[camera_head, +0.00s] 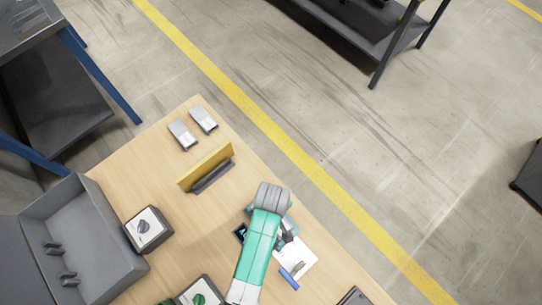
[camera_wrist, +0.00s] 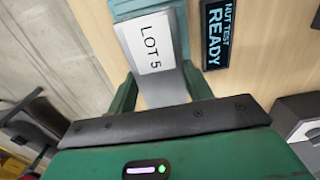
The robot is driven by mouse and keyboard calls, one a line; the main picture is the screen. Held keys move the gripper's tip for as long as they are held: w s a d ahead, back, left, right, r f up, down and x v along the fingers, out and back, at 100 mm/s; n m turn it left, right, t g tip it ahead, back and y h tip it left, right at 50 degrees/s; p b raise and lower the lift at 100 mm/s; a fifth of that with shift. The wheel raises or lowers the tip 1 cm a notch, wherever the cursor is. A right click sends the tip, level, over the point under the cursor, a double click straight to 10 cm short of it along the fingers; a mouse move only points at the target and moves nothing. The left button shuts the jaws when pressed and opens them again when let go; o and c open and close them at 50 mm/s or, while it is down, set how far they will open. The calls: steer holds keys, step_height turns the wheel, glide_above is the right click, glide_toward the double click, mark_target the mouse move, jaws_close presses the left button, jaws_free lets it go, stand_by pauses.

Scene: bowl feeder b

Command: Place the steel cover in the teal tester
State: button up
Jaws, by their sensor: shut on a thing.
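In the wrist view my gripper (camera_wrist: 163,92) is shut on the steel cover (camera_wrist: 164,88), a grey metal piece with a white "LOT 5" label at its far end. The teal tester (camera_wrist: 122,6) shows behind and beside the label. The cover's far end overlaps the tester in this view; I cannot tell whether it is seated or held above. A dark display (camera_wrist: 216,36) beside it reads "NUT TEST READY". In the head view my arm hides most of the tester and the cover; the display (camera_head: 240,232) shows at the arm's left.
Two silver pieces (camera_head: 182,134) (camera_head: 203,119) lie at the table's far corner, near a yellow upright plate (camera_head: 207,167). A white sheet (camera_head: 306,254) and a blue marker (camera_head: 289,279) lie right of my arm. A grey bin (camera_head: 84,215) and a knob box (camera_head: 148,229) stand left.

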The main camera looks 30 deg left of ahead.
steer(key=shift+w+f+b, duration=0.1)
steer(key=shift+f+b, duration=0.55)
steer(key=shift+f, duration=1.35)
steer(key=shift+f, duration=0.2)
steer(key=o, duration=1.2)
step_height(320, 180, up, 12)
steer(key=p, duration=0.4)
steer(key=shift+r, duration=0.25)
